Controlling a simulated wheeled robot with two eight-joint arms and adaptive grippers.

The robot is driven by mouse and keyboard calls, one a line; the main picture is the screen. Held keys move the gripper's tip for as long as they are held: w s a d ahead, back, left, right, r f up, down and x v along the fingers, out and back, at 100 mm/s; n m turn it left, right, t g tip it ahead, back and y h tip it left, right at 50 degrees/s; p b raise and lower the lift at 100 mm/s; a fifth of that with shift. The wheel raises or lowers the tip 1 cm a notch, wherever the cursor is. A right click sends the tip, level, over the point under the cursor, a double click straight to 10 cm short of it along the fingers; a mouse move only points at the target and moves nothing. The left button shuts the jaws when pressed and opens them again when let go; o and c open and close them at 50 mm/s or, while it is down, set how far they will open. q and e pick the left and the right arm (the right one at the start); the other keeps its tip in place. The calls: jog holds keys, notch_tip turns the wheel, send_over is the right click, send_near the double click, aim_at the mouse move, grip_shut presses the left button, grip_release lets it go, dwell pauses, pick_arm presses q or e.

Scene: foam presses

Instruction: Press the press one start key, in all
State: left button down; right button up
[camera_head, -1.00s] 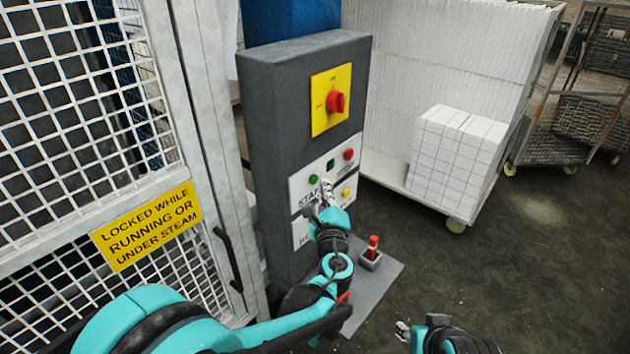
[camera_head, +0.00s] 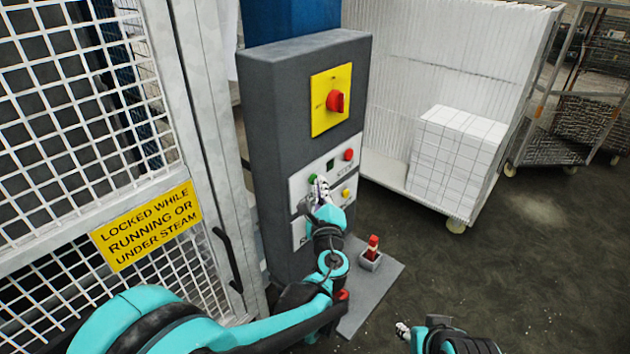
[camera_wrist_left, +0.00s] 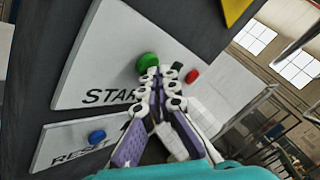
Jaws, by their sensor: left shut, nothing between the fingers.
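The green start key (camera_wrist_left: 149,62) sits on the white panel (camera_wrist_left: 92,58) above the word START in the left wrist view. In the head view the green key (camera_head: 312,179) shows just above my left gripper (camera_head: 319,186). My left gripper is shut and empty, and in the left wrist view its fingertips (camera_wrist_left: 154,76) lie at the lower edge of the key. I cannot tell whether they touch it. My right gripper (camera_head: 402,330) is at the bottom edge of the head view, far from the panel, and its jaws are too small to judge.
The grey cabinet also carries a red rotary switch (camera_head: 335,101) on a yellow plate, a red button (camera_head: 349,154), a yellow button (camera_head: 346,193) and a blue reset button (camera_wrist_left: 97,137). A mesh gate (camera_head: 95,150) stands left. A white-block cart (camera_head: 440,200) stands right.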

pick_arm(q)
jog(key=shift+w+a, duration=0.1)
jog(key=shift+a, duration=0.05)
dwell(0.3)
jog(key=shift+s+d, duration=0.5)
jog(key=shift+d, duration=0.15)
jog(key=s+d, duration=0.1)
jog(key=d, duration=0.1)
jog(key=s+d, duration=0.2)
jog(key=shift+b, duration=0.4)
dwell(0.6)
